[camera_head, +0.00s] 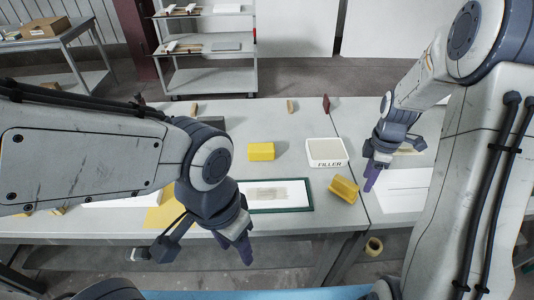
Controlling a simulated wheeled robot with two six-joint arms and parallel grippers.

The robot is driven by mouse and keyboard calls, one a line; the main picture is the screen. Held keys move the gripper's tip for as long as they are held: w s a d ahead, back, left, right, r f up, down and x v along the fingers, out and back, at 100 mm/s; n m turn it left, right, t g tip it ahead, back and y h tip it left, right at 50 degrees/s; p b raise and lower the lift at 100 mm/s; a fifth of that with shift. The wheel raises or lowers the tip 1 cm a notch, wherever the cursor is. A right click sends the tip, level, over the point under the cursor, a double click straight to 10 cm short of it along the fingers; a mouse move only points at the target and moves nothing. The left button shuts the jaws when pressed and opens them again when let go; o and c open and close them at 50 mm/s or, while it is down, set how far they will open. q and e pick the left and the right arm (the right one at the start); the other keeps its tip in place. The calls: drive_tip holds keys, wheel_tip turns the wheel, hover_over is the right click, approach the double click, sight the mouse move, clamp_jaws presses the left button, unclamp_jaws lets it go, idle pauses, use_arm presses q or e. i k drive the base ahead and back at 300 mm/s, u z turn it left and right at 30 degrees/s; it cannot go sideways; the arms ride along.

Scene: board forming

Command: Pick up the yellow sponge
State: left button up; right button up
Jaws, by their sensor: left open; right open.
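Two yellow blocks lie on the grey table (300,112). One is a plain yellow block (261,151) near the middle. The other is a tilted-looking yellow block (343,190) near the front edge, right of the framed board (300,194). I cannot tell for sure which one is the sponge. My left gripper (240,248) is open and empty, in front of the table's front edge, below the framed board. My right gripper (371,178) is open and empty, just right of the front yellow block and apart from it.
A white tray marked FILLER (327,153) stands between the two yellow blocks, further right. A yellow sheet (165,212) lies at the front left, partly behind my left arm. Small upright pieces stand at the back. A shelf rack (212,82) stands behind the table.

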sight(255, 151)
drive_tip(key=k, duration=0.5)
drive_tip(key=u, duration=0.7)
drive_tip(key=i, duration=1.15)
drive_tip(key=z, duration=0.2)
